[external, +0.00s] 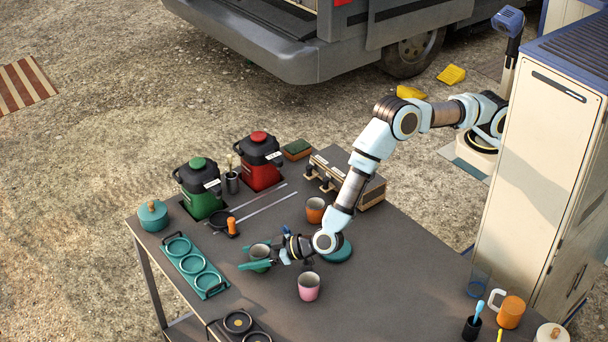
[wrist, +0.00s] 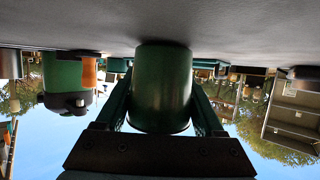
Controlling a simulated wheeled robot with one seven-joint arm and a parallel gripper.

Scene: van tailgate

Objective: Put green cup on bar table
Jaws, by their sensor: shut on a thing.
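The green cup (external: 260,252) shows in the external view with a pale inside, at the left-middle of the dark grey table (external: 385,270). In the wrist view, which is upside down, the green cup (wrist: 161,85) is between my fingers and its base meets the grey tabletop. My gripper (external: 256,260) reaches in low from the right and is shut on the cup's sides. The cup looks upright. The gripper hides part of its lower side in the external view.
A pink cup (external: 309,286) and an orange cup (external: 315,210) stand nearby. A teal ring holder (external: 194,264) lies to the left. Green (external: 199,190) and red (external: 260,162) dispensers stand behind. The table's right-middle is clear.

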